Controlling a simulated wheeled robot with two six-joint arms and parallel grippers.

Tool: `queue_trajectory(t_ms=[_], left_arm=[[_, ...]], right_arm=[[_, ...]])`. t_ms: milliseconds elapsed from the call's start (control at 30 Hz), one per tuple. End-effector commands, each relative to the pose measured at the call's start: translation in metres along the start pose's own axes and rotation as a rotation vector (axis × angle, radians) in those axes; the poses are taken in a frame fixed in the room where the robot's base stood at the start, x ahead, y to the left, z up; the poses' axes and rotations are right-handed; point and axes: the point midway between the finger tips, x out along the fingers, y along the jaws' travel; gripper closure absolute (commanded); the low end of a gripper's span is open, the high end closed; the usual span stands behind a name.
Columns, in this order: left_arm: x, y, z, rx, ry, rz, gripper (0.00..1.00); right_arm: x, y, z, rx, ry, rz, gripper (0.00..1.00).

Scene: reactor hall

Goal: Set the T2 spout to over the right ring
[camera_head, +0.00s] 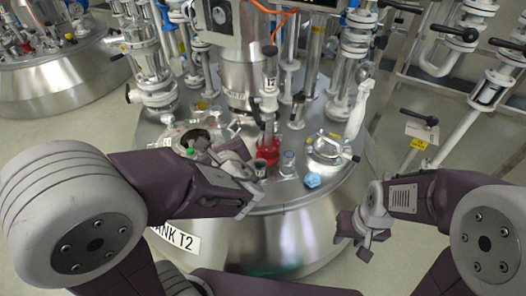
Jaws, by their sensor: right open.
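The steel tank T2 (295,225), with its label "ANK T2" (175,239) partly hidden, fills the middle. A vertical tube with a dark collar (269,85) stands above a red vessel (268,150) on the tank top; I cannot tell for sure which part is the spout. No ring can be made out clearly. My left gripper (242,165) is just left of the red vessel; its fingertips are partly hidden and I cannot tell whether it touches anything. My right gripper (362,236) is open and empty, right of the tank and apart from it.
An open port (195,141) is at the left of the tank top and a clamped round lid (328,147) at the right. Pipes and valves with black handles (455,32) crowd the back right. Another tank (62,85) stands at far left.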

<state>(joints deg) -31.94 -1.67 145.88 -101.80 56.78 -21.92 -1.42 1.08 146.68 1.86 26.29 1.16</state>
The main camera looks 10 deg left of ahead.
Motion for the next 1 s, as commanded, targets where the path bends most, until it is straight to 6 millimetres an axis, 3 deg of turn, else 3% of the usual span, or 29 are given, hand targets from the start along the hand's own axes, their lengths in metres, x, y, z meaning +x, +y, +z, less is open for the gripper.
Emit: queue_trajectory(t_ms=[33, 100, 233, 367, 633, 1000], left_arm=[[0.010, -0.011, -0.033, 0.065, -0.041, -0.080, 0.64], [0.007, -0.035, -0.045, 0.157, -0.110, -0.193, 0.64], [-0.005, -0.072, -0.060, 0.277, -0.216, -0.358, 0.64], [-0.017, -0.093, -0.065, 0.335, -0.277, -0.446, 0.64], [-0.021, -0.101, -0.058, 0.352, -0.292, -0.461, 0.64], [0.009, -0.119, -0.045, 0.353, -0.287, -0.458, 0.64]], right_arm=[[0.045, 0.001, 0.005, 0.000, 0.000, 0.000, 0.60], [0.070, 0.001, 0.007, 0.000, 0.000, 0.000, 0.60], [0.102, 0.002, 0.011, 0.000, 0.000, 0.000, 0.60], [0.113, 0.002, 0.012, 0.000, 0.000, 0.000, 0.60], [0.101, 0.002, 0.010, 0.000, 0.000, 0.000, 0.60], [0.022, 0.000, 0.002, 0.000, 0.000, 0.000, 0.60]])
